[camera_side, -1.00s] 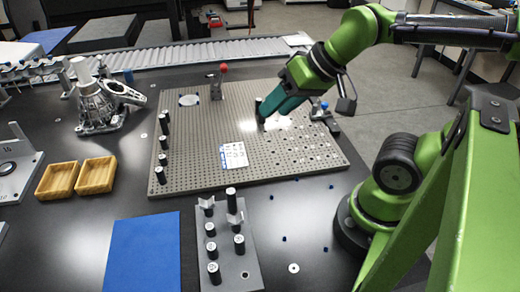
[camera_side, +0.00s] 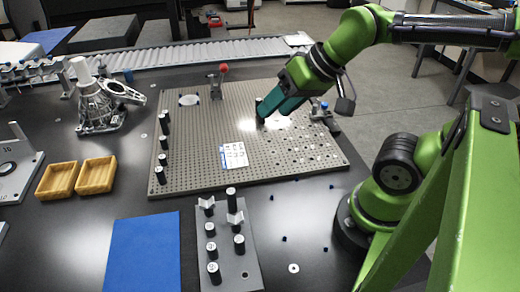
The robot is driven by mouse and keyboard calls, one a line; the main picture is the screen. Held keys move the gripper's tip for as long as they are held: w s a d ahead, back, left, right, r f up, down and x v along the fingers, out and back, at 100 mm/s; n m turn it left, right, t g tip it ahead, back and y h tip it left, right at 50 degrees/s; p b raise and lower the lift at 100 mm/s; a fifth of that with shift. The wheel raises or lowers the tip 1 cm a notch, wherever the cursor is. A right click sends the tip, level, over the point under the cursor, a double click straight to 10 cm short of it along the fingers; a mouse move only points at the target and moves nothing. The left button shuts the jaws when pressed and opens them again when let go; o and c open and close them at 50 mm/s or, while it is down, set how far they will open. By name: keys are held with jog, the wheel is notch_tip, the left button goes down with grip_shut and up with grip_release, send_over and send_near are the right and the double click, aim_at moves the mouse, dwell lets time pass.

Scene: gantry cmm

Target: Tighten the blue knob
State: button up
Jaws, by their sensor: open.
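The blue knob (camera_side: 324,106) is a small blue cap on a dark clamp-like fixture (camera_side: 328,120) at the right back of the grey perforated plate (camera_side: 205,172). My gripper (camera_side: 262,116), with teal fingers, points down and to the left over the middle of the plate. It is to the left of the blue knob and apart from it. A short black cylinder shows beside the fingertips. The fingers overlap from this side, so the gap between them is hard to see. I see nothing held.
A red-knobbed clamp (camera_side: 221,73) stands at the plate's back edge. Black posts (camera_side: 163,143) line its left side, and a white card (camera_side: 233,155) lies on it. A grey block with several posts (camera_side: 245,264) and a blue mat (camera_side: 145,255) are in front. Wooden trays (camera_side: 96,175) sit left.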

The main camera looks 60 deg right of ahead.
jog(key=w+d+f+m+g, duration=0.3)
jog(key=w+d+m, duration=0.2)
jog(key=d, duration=0.5)
jog(key=r+m+g+h, duration=0.15)
jog(key=m+g, duration=0.25)
jog(key=m, duration=1)
send_over(325, 104)
jog(key=shift+h, duration=0.25)
notch_tip(325, 104, down, 17)
jog(key=shift+w+d+r, duration=0.1)
grip_shut()
